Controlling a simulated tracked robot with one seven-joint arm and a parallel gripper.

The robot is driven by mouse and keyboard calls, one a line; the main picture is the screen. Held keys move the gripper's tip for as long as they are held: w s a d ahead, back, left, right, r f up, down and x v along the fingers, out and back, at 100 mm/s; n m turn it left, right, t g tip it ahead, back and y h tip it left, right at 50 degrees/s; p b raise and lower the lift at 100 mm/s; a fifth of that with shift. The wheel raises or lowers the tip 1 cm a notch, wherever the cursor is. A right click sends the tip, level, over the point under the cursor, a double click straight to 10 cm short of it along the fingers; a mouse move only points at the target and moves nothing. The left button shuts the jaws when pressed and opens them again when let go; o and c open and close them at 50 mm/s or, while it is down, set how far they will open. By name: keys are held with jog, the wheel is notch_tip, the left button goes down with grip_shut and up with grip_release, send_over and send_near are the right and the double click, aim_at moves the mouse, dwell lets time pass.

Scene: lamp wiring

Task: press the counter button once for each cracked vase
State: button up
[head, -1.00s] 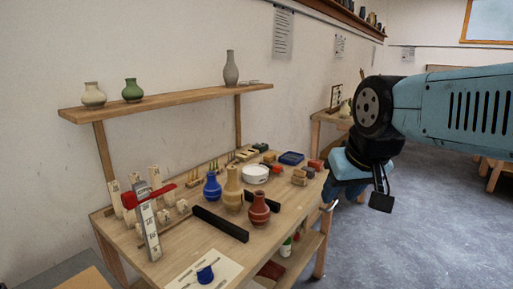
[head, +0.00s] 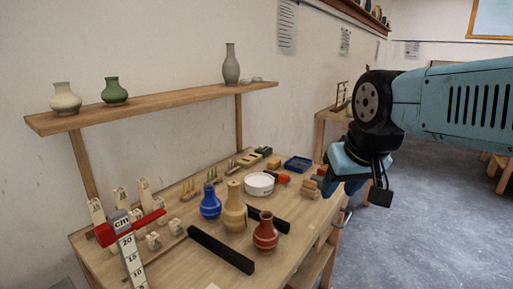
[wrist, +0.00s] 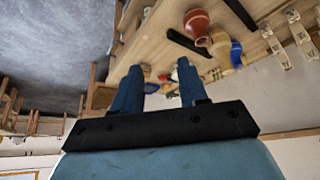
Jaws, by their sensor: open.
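On the workbench stand a blue vase (head: 210,203), a tan vase (head: 233,208) and a red vase (head: 265,232) with light bands. On the wall shelf stand a cream vase (head: 65,99), a green vase (head: 114,91) and a tall grey vase (head: 231,65). Cracks cannot be made out on any of them at this size. I cannot pick out the counter button. My gripper (wrist: 160,90) is open, its two blue fingers apart with nothing held between them. In the head view it hangs at the bench's right end, away from the vases.
Two black bars (head: 220,249) lie by the vases. A white round dish (head: 259,184), a blue tray (head: 298,164) and small blocks lie farther back. A measuring post with a red slider (head: 130,230) stands at front left. Open floor (head: 420,230) lies to the right.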

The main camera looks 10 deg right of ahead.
jog(key=shift+c, duration=0.3)
grip_shut()
dwell(1.3)
